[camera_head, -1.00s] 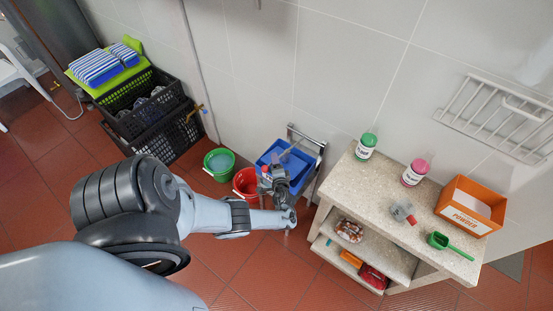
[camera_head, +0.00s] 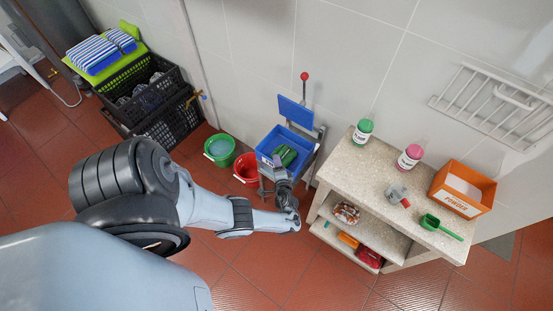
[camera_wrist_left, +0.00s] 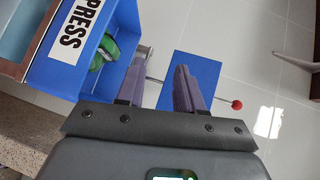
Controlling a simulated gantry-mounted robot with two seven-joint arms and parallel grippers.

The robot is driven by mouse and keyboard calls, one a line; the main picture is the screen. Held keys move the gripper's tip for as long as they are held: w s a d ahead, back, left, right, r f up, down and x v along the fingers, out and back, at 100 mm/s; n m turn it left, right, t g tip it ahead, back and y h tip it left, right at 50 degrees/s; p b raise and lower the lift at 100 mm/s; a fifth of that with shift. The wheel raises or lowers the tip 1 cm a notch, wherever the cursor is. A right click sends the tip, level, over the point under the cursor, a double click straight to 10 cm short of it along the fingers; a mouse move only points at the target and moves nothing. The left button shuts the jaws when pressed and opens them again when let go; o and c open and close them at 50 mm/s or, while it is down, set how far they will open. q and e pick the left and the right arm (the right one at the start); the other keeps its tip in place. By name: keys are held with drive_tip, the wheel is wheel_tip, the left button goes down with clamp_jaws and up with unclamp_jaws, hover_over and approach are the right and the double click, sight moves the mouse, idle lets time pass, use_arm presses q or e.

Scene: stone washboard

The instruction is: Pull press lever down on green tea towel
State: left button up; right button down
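The press stand has a blue bucket (camera_head: 265,153) labelled PRESS in the left wrist view (camera_wrist_left: 77,25). A crumpled green tea towel (camera_head: 286,155) lies in it and partly shows in the left wrist view (camera_wrist_left: 108,52). The press lever's red knob (camera_head: 304,76) points up, above an upright blue plate (camera_head: 296,112). The knob (camera_wrist_left: 237,104) and plate (camera_wrist_left: 203,75) also show in the left wrist view. My left gripper (camera_head: 281,172) is at the bucket's front edge, fingers apart (camera_wrist_left: 158,78), apart from the knob. My right gripper is out of view.
A green bucket (camera_head: 219,147) and a red bucket (camera_head: 246,167) stand left of the press. A stone-topped table (camera_head: 365,172) with bottles, an orange powder box (camera_head: 461,190) and a green scoop is to the right. Black crates (camera_head: 165,125) stand at the wall.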

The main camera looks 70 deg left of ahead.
use_arm(q)
drive_tip(key=shift+d+r+p, duration=0.35)
drive_tip(key=shift+d+r, duration=0.05)
drive_tip(key=shift+d, duration=0.5)
drive_tip(key=shift+d+r+p, duration=0.35)
drive_tip(key=shift+d, duration=0.5)
drive_tip(key=shift+d, duration=0.1)
drive_tip(key=p+v, duration=0.2)
drive_tip(key=v, duration=0.8)
drive_tip(key=shift+d, duration=0.3)
drive_tip(key=shift+s+r, duration=0.1)
